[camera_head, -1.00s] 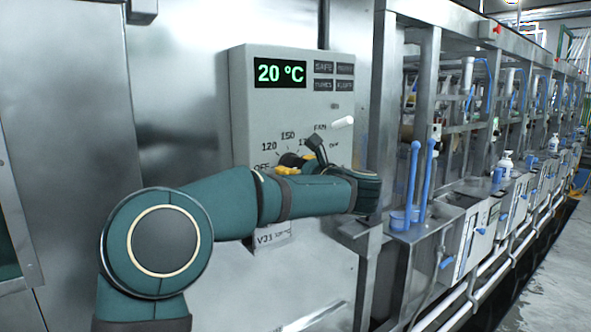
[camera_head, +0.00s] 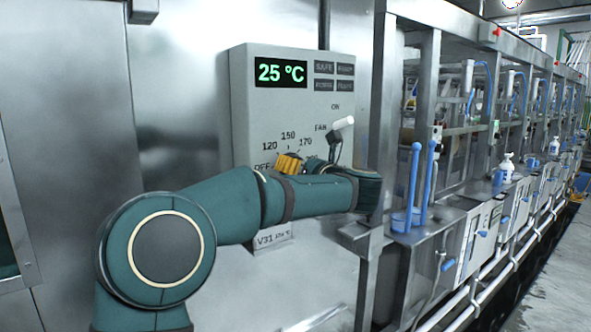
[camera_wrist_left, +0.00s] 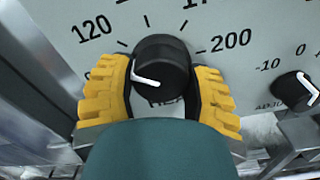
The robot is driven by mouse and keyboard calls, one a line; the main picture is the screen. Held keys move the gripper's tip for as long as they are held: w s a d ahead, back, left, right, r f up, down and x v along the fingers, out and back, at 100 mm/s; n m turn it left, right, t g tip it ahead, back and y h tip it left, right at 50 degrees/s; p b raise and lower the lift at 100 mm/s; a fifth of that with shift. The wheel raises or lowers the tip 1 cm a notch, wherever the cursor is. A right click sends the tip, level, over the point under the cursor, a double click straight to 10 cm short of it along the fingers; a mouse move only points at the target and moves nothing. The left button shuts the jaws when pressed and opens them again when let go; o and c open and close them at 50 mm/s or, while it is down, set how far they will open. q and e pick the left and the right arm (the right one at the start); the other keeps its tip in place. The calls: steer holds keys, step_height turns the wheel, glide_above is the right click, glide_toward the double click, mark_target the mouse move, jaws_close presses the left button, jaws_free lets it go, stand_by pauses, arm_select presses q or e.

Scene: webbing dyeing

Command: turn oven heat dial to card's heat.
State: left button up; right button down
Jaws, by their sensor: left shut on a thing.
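The black heat dial (camera_wrist_left: 162,62) shows in the left wrist view, with numbers around it including 120 and 200. Its white pointer faces left, below the 120 mark. My left gripper (camera_wrist_left: 160,92) has yellow ribbed fingers on both sides of the dial and is shut on it. In the head view my left gripper (camera_head: 288,163) covers the dial at the grey oven panel (camera_head: 245,115). The green display (camera_head: 281,72) reads 25 °C. A small card (camera_head: 272,237) below the panel begins "V31"; its smaller print is unreadable. My right gripper is out of view.
A lever with a white handle (camera_head: 341,123) sticks out near FAN and ON, close to my left wrist. Another small black dial (camera_wrist_left: 295,90) is right of the heat dial. Blue upright handles (camera_head: 427,180) and a machine row stand at right.

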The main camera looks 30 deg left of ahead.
arm_select(q)
steer(key=shift+m, duration=0.6)
steer(key=o, duration=1.2)
steer(key=v, duration=1.2)
steer(key=shift+s, duration=0.1)
